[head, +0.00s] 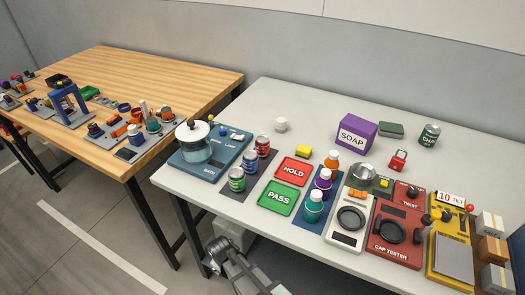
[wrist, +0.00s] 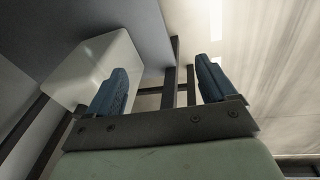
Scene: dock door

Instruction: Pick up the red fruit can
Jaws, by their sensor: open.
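The red can (head: 262,146) stands upright on a dark grey mat (head: 228,194) on the white table, the farthest of a row of three cans. A blue can (head: 250,162) stands in front of it, and a green can (head: 237,179) is nearest. The print on the red can is too small to read. My gripper (wrist: 160,82) shows in the wrist view with two blue fingers spread apart and nothing between them. In the head view my arm is at the bottom, below the table's front edge, well apart from the cans. No can shows in the wrist view.
HOLD (head: 292,171) and PASS (head: 279,198) trays lie to the right. A white box (wrist: 92,68) and dark table legs are near my gripper.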

